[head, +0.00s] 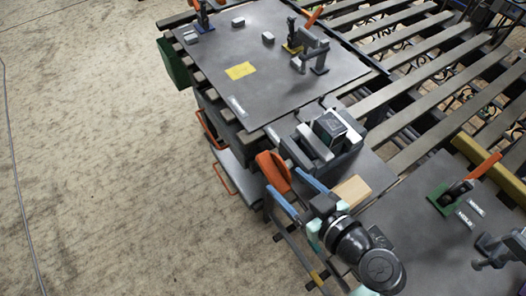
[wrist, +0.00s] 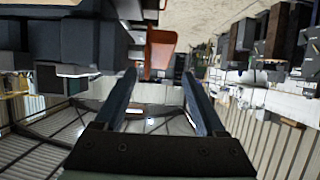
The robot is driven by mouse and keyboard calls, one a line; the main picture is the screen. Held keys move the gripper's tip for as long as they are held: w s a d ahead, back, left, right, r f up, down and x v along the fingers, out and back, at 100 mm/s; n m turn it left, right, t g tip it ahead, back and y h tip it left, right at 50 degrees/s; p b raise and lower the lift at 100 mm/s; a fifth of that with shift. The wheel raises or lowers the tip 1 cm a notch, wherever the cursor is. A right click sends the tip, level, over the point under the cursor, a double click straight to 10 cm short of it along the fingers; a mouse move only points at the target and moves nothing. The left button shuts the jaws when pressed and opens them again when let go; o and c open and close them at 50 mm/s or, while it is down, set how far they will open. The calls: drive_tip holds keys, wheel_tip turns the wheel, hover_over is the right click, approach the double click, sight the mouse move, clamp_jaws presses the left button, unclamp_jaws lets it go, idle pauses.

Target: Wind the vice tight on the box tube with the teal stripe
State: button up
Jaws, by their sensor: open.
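The grey vice (head: 296,155) sits at the near edge of the dark worktop, with a dark box tube (head: 329,126) standing between its jaws. A thin pale teal line shows on the tube; whether both jaws touch it I cannot tell. The vice's orange handle (head: 273,170) sticks out on its near left side. My gripper (head: 283,183) has its blue fingers spread close to the handle. In the wrist view, my gripper (wrist: 158,76) is open and empty, with the orange handle (wrist: 161,50) just past the fingertips. The vice's dark body (wrist: 75,40) is at upper left.
A dark plate (head: 275,65) with clamps and a yellow square lies behind the vice. A green-based clamp (head: 447,196) stands at right. Open concrete floor (head: 100,150) is at left.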

sight(263, 160)
drive_tip(key=p+x, duration=0.1)
drive_tip(key=x, duration=0.9)
drive_tip(key=shift+w+a, duration=0.2)
drive_tip(key=shift+w, duration=0.15)
clamp_jaws()
